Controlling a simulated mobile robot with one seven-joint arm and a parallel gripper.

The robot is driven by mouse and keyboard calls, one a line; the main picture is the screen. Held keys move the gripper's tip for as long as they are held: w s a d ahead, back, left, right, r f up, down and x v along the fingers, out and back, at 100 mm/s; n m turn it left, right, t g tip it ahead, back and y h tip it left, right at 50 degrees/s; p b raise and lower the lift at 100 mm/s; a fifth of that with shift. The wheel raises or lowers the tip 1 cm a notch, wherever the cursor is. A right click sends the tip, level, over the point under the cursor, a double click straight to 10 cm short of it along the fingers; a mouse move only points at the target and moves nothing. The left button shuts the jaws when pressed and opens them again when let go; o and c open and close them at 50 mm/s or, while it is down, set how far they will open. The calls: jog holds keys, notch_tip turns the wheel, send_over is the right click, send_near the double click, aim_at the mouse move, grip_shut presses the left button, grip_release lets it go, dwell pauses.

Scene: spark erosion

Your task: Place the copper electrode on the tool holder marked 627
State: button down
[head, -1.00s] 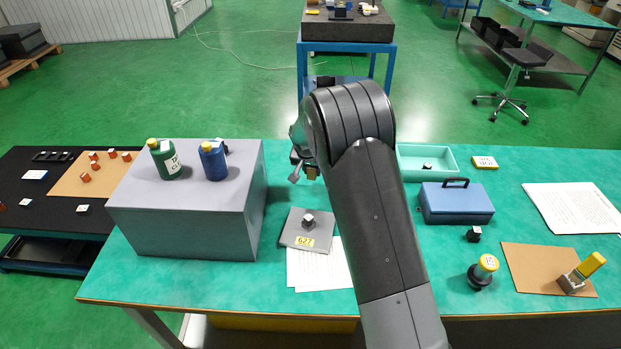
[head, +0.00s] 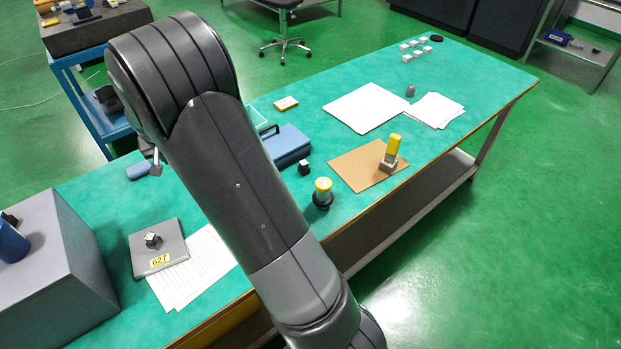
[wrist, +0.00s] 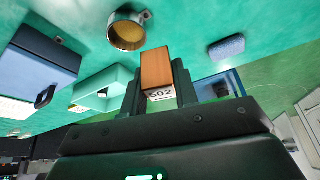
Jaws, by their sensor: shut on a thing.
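My gripper (wrist: 160,92) is shut on a copper-coloured block, the copper electrode (wrist: 156,68), in the wrist view. A white label with dark digits shows at the block's near end; its first digit is unclear. In the head view my arm hides most of the gripper, and I cannot see the electrode there. The tool holder marked 627 (head: 172,228) is a flat grey plate with a yellow label on the bench at lower left. A small dark block with a white marked top stands on it. The gripper is beyond the plate, apart from it.
A large grey box (head: 50,285) stands left of the plate, and paper sheets (head: 205,262) lie against its right side. A blue case (head: 287,146), a yellow-topped post (head: 323,194) and a brown mat (head: 350,168) are to the right. A metal cup (wrist: 126,34) shows in the wrist view.

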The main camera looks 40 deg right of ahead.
jog(key=s+d+r+m+h, duration=0.1)
jog(key=s+d+r+m, duration=0.2)
jog(key=d, duration=0.5)
jog(key=s+d+r+m+h, duration=0.1)
jog(key=s+d+r, duration=0.2)
jog(key=s+d, duration=0.3)
notch_tip(320, 180, up, 4)
jog(key=m+g+h, duration=0.1)
jog(key=m+g, duration=0.2)
jog(key=m, duration=0.4)
send_over(328, 180)
jog(key=s+d+f+m+g, duration=0.1)
jog(key=s+d+m, duration=0.25)
jog(key=s, duration=0.65)
jog(key=w+a+f, duration=0.1)
jog(key=w+f, duration=0.1)
jog(key=w, duration=0.1)
jog(key=w+a+f, duration=0.2)
jog(key=w, duration=0.1)
jog(key=w+a+f, duration=0.2)
jog(key=w+f, duration=0.1)
jog(key=w, duration=0.1)
jog(key=shift+f, duration=2)
